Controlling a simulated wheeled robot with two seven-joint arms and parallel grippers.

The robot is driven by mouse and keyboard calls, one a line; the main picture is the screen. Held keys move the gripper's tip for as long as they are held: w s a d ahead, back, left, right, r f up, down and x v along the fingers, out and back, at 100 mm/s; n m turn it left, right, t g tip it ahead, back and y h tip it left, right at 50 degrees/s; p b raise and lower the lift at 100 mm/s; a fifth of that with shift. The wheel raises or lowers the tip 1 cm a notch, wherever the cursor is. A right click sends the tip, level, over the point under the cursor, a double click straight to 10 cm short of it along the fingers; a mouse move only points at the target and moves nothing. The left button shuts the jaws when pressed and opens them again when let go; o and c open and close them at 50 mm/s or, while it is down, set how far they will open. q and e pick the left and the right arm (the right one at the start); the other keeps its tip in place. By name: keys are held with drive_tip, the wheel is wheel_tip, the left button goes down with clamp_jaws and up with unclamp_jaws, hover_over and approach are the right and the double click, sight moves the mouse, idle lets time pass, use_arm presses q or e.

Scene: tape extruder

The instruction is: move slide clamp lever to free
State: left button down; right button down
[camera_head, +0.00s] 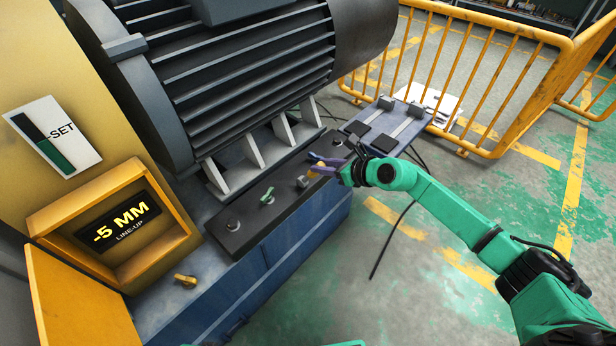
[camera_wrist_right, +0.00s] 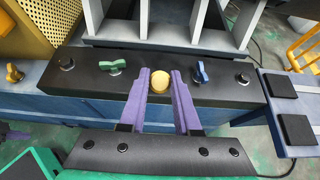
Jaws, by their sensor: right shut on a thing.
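A lever with a round yellow knob (camera_wrist_right: 159,81) stands on the dark control panel (camera_head: 250,228), between a green lever and a blue one; no label is readable. My right gripper (camera_head: 322,163) reaches the panel from the right. Its purple fingers are shut on the yellow knob, one on each side in the right wrist view (camera_wrist_right: 161,90). The knob's lower part is hard to see there. A small dark purple piece, seemingly my left gripper (camera_head: 236,328), shows low in the head view; its jaws cannot be made out.
A green lever (camera_wrist_right: 113,67), a blue lever (camera_wrist_right: 200,72) and black knobs (camera_wrist_right: 66,62) (camera_wrist_right: 242,79) share the panel. A yellow lever (camera_head: 186,280) is on the blue base. A large motor (camera_head: 230,70) overhangs the panel. Yellow railings (camera_head: 450,70) stand behind; floor at right is open.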

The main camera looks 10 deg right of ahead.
drive_tip(key=shift+s+d+f+b, duration=1.05)
drive_tip(key=shift+s+f+b, duration=0.1)
drive_tip(key=shift+s+f, duration=0.2)
drive_tip(key=shift+w, duration=0.1)
drive_tip(key=f+b, duration=0.1)
drive_tip(key=s+d+f+b, duration=0.1)
drive_tip(key=s+f+b, duration=0.1)
drive_tip(key=shift+d+f, duration=0.2)
drive_tip(key=shift+d, duration=0.1)
drive_tip(key=shift+s+d+f+b, duration=0.15)
drive_tip(key=shift+f+b, duration=0.5)
drive_tip(key=shift+b, duration=0.05)
drive_tip(key=shift+s+d+f+b, duration=0.1)
drive_tip(key=shift+s+f+b, duration=0.1)
drive_tip(key=shift+f+b, duration=0.5)
drive_tip(key=shift+s+d+f+b, duration=0.15)
drive_tip(key=shift+f+b, duration=0.4)
drive_tip(key=shift+b, duration=0.2)
